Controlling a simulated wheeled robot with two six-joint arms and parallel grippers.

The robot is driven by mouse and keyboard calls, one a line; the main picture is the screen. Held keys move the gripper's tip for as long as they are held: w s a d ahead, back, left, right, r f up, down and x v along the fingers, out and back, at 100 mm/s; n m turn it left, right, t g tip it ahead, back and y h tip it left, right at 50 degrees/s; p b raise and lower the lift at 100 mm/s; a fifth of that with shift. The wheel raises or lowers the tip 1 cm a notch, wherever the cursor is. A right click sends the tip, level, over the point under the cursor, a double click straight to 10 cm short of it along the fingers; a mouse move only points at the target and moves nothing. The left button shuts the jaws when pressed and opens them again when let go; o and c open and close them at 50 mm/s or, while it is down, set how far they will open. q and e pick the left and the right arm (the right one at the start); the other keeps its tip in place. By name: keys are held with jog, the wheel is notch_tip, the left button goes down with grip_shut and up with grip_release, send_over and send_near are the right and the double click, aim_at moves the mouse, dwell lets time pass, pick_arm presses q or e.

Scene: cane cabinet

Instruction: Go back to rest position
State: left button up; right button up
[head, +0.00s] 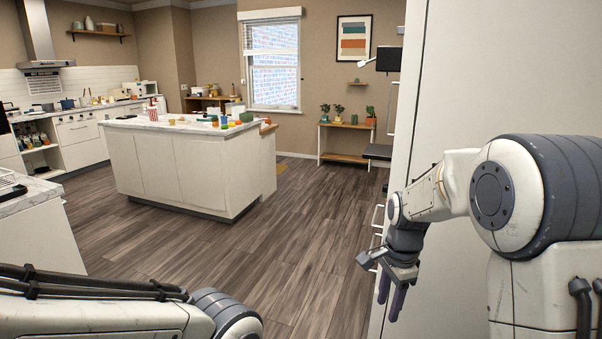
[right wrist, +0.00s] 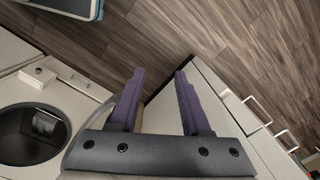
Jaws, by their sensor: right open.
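My right gripper (head: 391,297) hangs at the lower right of the head view, in front of the tall white cabinet side. Its purple fingers point down. In the right wrist view the two fingers of the right gripper (right wrist: 162,92) stand apart with nothing between them, so it is open and empty. My left arm crosses the bottom left of the head view, and its gripper is out of the picture.
A tall white cabinet (head: 460,90) stands close on the right. A kitchen island (head: 190,170) with several small items stands ahead. A white counter (head: 35,225) is at the left. The wood floor (head: 290,240) between them is clear.

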jog(key=s+a+r+n, duration=0.3)
jog(key=s+a+n, duration=0.9)
jog(key=s+a, duration=0.1)
jog(key=s+a+n, duration=0.2)
jog(key=s+n, duration=0.8)
jog(key=s, duration=0.2)
notch_tip(320, 180, up, 13)
jog(key=s+p, duration=0.1)
jog(key=p, duration=1.2)
jog(key=shift+s+n+y+p, duration=0.2)
jog(key=shift+n+y+p, duration=0.1)
jog(key=shift+y+p, duration=0.1)
jog(key=shift+a, duration=0.1)
jog(key=shift+a, duration=0.1)
